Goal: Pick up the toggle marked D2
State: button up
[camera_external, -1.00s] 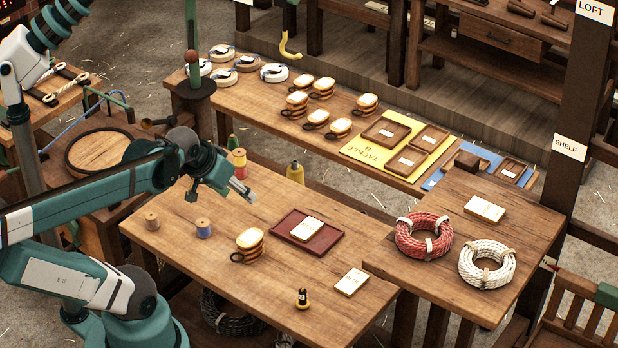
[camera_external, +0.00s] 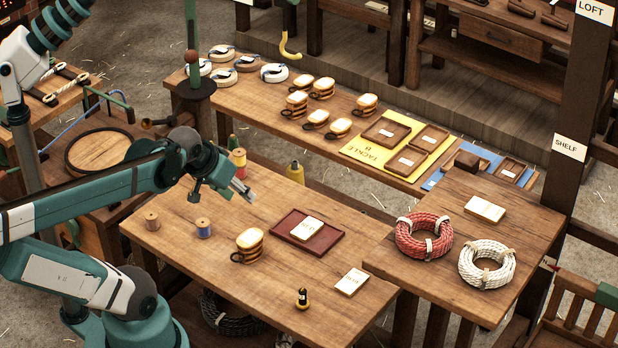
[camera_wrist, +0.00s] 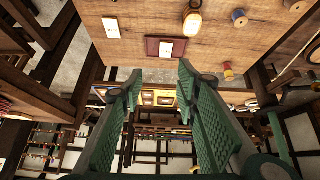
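I cannot read a D2 mark on anything, so I cannot tell which thing is the toggle. My gripper (camera_external: 244,189) hangs in the air above the back left part of the near bench (camera_external: 330,271). In the wrist view, its two green fingers (camera_wrist: 160,68) stand wide apart with nothing between them. A dark red tray (camera_external: 326,246) with a white card (camera_external: 306,229) on it lies on this bench, to the right of my gripper. Another white card (camera_external: 351,281) lies near the bench's right end.
A pulley block (camera_external: 250,240), thread spools (camera_external: 203,228) and a small dark bottle (camera_external: 302,299) stand on the near bench. Red rope (camera_external: 409,242) and white rope (camera_external: 470,269) coils lie to the right. Small trays (camera_external: 386,132) lie on a yellow mat (camera_external: 357,152) at the back.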

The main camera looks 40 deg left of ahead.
jog(key=f+n, duration=0.1)
jog(key=n+g+b, duration=0.7)
jog(key=n, duration=0.9)
send_over(302, 290)
notch_tip(302, 290, down, 25)
jog(key=shift+a+f, duration=0.1)
jog(key=shift+a, duration=0.05)
jog(key=shift+d+f+n, duration=0.25)
jog(key=shift+f+n, duration=0.25)
jog(key=shift+f, duration=0.15)
jog(key=shift+f, duration=1.15)
jog(key=shift+f, duration=0.1)
jog(key=shift+f+b, duration=1.1)
jog(key=shift+f, duration=1.4)
jog(key=shift+c, duration=0.4)
